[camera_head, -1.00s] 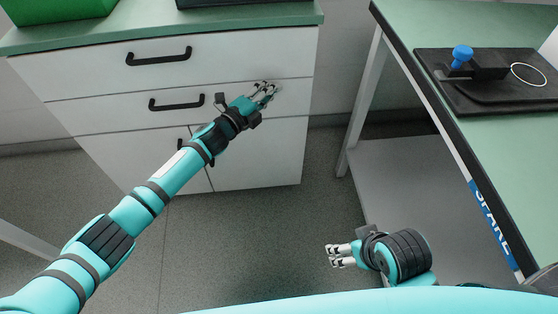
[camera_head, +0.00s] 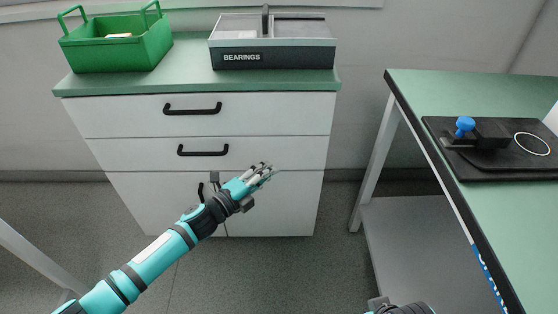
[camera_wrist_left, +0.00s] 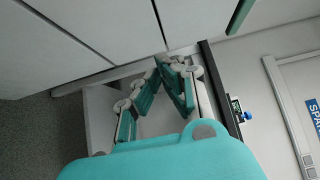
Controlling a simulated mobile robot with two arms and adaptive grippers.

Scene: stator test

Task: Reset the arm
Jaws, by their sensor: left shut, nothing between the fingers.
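My left arm reaches in from the lower left in the head view. Its gripper (camera_head: 262,173) is shut and empty, in front of the white drawer cabinet (camera_head: 262,118). In the left wrist view the fingers of my left gripper (camera_wrist_left: 172,68) come together at the middle, with nothing between them. Of my right arm only a dark part shows at the bottom edge of the head view; its gripper fingers are out of the picture.
A green crate (camera_head: 112,54) and a grey box marked BEARINGS (camera_head: 273,58) stand on the cabinet. At right, a green-topped bench (camera_head: 440,95) bears a black fixture (camera_head: 470,165) with a blue knob (camera_head: 465,124) and a white ring (camera_head: 532,144). Open floor (camera_head: 290,275) lies between.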

